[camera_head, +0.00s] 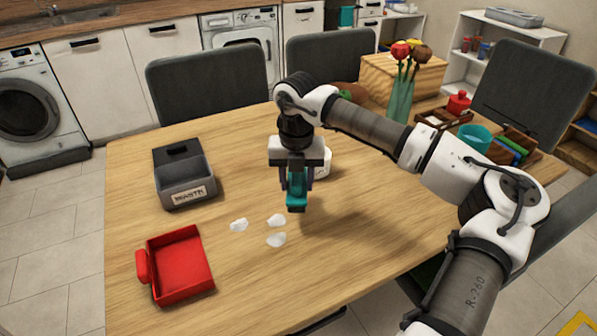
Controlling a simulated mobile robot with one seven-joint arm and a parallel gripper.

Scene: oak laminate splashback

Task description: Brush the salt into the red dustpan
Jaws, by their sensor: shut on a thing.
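A red dustpan (183,266) lies at the front left of the wooden table, its handle pointing left. Three small white salt piles lie to its right: a left one (239,225), an upper right one (276,220) and a lower right one (276,240). My gripper (297,180) points down just right of and above the salt. It is shut on a teal brush (297,197) with a dark lower end. The brush appears held above the table. The gripper's fingers partly cover the brush.
A grey waste bin (184,181) with a label stands behind the dustpan. A white object (322,163) is partly hidden behind my gripper. A flower vase (399,100), wooden box (403,75), teal cup (475,138) and red pot (459,103) stand at the back right. Bare table lies around the salt.

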